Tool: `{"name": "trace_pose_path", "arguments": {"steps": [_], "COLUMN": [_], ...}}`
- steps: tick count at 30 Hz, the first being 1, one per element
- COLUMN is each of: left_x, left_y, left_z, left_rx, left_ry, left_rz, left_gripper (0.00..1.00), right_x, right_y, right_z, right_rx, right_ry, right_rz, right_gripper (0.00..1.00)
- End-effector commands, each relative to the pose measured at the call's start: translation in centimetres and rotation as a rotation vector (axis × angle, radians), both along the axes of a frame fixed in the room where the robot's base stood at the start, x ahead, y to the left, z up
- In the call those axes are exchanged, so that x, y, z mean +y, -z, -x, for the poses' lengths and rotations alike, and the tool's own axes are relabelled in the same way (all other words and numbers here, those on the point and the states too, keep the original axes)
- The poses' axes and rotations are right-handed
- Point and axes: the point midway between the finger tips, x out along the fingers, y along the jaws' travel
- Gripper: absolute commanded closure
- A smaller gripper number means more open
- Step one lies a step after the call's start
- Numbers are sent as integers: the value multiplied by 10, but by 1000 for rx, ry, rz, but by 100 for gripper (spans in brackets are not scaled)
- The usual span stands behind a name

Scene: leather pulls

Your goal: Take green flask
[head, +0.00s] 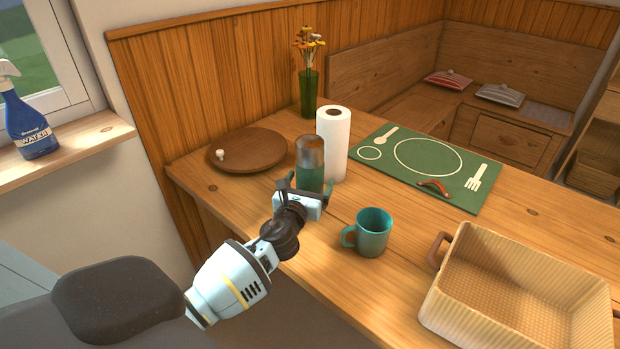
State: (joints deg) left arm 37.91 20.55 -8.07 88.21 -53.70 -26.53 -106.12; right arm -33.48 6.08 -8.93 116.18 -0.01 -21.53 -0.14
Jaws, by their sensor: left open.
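The green flask (311,172) stands upright on the wooden table, with a green lower body and a grey-brown top. My left gripper (307,187) is open at the flask's near side, low on its body. One finger shows to the left of the flask and one to the right. The gripper hides the flask's base, and I cannot tell whether the fingers touch it. My right gripper is not in view.
A paper towel roll (334,145) stands close behind the flask on the right. A teal mug (373,233) and a wicker basket (450,305) are to the right. A round wooden board (255,147) lies left, a green placemat (403,165) behind, and a flower vase (309,93) at the back.

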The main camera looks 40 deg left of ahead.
Motion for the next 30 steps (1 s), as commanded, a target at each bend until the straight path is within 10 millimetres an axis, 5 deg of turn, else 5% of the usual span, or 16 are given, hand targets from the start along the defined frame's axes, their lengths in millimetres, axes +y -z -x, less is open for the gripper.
{"name": "trace_pose_path", "arguments": {"steps": [6,15,30], "left_x": [8,9,9], "left_y": [1,0,-2], "left_z": [-24,-27,-27], "left_rx": [1,1,-4], "left_ry": [-1,0,1], "left_rz": [0,0,-1], "left_gripper": [11,11,73], "right_x": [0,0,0], "right_y": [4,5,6], "right_z": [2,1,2], "right_rx": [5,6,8], "right_ry": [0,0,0], "right_rz": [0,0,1], "right_gripper": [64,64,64]}}
